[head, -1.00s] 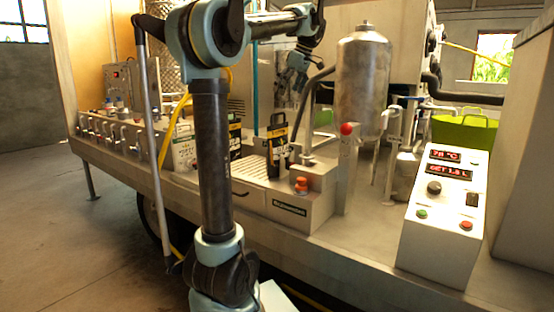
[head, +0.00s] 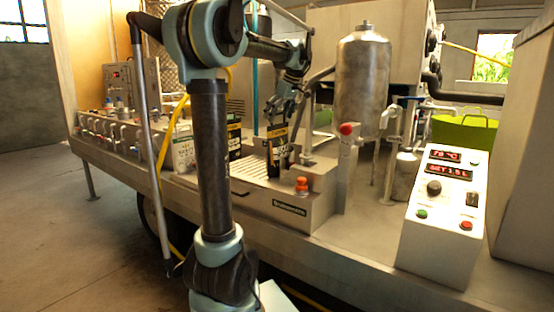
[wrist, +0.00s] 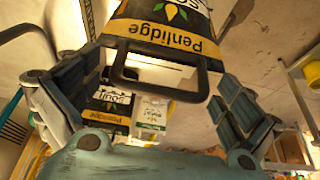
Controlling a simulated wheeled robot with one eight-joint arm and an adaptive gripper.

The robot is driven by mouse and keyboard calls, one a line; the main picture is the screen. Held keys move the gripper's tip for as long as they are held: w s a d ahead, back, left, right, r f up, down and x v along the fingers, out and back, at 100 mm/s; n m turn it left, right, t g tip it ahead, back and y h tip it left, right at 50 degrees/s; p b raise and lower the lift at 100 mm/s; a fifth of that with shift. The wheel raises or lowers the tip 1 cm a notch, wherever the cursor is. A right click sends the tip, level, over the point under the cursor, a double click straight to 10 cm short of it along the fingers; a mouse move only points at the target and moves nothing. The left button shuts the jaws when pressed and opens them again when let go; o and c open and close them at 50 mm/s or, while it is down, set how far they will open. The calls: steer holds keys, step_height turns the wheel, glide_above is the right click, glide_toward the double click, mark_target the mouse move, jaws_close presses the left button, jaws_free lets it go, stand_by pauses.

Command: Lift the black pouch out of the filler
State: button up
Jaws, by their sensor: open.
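The black pouch (head: 278,157) with a yellow band stands upright in the filler (head: 297,207), on its slatted tray. In the wrist view the pouch (wrist: 165,22) fills the top, with its "Penlidge" band and dark loop handle facing my gripper. My gripper (head: 280,116) is above the pouch, pointing down. In the wrist view my gripper (wrist: 160,75) is open, with one finger on each side of the handle and gaps to both. The pouch's lower end is hidden in the wrist view.
A white pouch (head: 183,152) and another black pouch (head: 234,140) stand left of the filler. A red-knobbed post (head: 347,160) and orange button (head: 301,186) are close on the right. A steel tank (head: 363,80) stands behind. A control box (head: 445,215) is at right.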

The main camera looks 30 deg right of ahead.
steer(key=shift+f, duration=0.1)
steer(key=shift+c, duration=0.2)
steer(key=c, duration=2)
step_height(320, 180, up, 18)
steer(key=shift+r, duration=0.1)
